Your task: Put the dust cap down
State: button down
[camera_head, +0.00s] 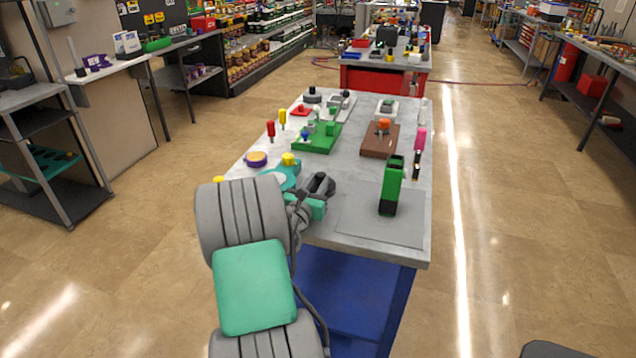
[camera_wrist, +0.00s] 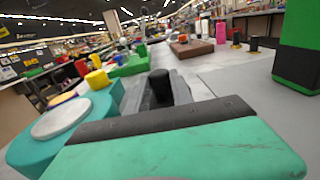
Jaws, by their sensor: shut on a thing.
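The dust cap looks to be the small black cylinder (camera_wrist: 160,88) between my grey fingers in the wrist view. My gripper (camera_head: 322,187) is shut on it, low over the near part of the grey workbench (camera_head: 350,185). I cannot tell from these views whether the cap touches the bench top. In the head view my fingers hide most of it. A teal rounded body (camera_wrist: 65,125) with a pale disc and a yellow knob is just left of my gripper; it may be the pump.
A tall green and black block (camera_head: 392,185) stands on a flat grey mat (camera_head: 360,222) right of my gripper. A brown block (camera_head: 380,139) and a green base (camera_head: 325,140) with small parts are farther back. The mat's front part is bare.

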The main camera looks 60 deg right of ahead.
jog(key=c, duration=1.1)
grip_release()
jog(key=shift+r, duration=0.25)
jog(key=a, duration=0.8)
jog(key=s+a+b, duration=0.1)
jog(key=a, duration=0.3)
jog(key=shift+s+f, duration=0.1)
